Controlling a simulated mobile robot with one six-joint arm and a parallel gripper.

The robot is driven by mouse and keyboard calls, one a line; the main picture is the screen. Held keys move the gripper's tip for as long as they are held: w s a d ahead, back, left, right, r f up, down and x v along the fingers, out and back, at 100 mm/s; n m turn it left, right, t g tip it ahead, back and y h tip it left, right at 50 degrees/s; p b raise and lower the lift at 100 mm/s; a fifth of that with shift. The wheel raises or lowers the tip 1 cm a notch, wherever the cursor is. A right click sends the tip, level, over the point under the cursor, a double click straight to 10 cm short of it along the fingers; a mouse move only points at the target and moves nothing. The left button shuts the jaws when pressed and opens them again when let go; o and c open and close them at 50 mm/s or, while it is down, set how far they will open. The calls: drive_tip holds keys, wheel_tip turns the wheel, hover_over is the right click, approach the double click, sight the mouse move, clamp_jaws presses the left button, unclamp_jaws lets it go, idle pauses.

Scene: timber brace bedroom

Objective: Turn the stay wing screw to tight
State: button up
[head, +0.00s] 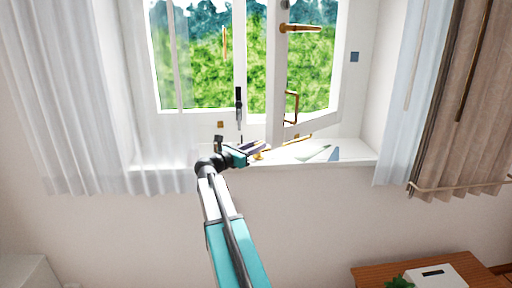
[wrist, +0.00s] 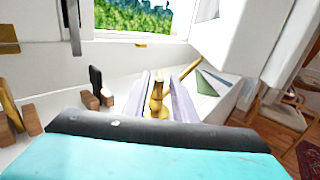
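The stay wing screw is a small brass piece (wrist: 157,98) that stands between the two pale fingers of my gripper (wrist: 163,95) in the wrist view. The fingers are apart, one on each side, and I see no clear contact. In the head view my gripper (head: 258,148) is over the window sill, with the brass piece (head: 258,156) by its fingertips. A brass stay bar (head: 300,138) runs along the bottom of the open window sash (head: 310,128); part of it also shows in the wrist view (wrist: 189,69). The screw's foot is partly hidden by my gripper body.
A green and white triangular item (head: 318,153) and a blue one (head: 334,155) lie on the sill to the right. Small wooden and black pieces (wrist: 97,87) stand to the left in the wrist view. The open sash hangs close on the right.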

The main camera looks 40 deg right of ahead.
drive_tip(key=shift+a, duration=0.1)
drive_tip(key=a+b, duration=0.1)
drive_tip(key=a, duration=1.2)
drive_tip(key=shift+s+a, duration=0.15)
drive_tip(key=shift+a, duration=0.2)
drive_tip(key=shift+f, duration=0.1)
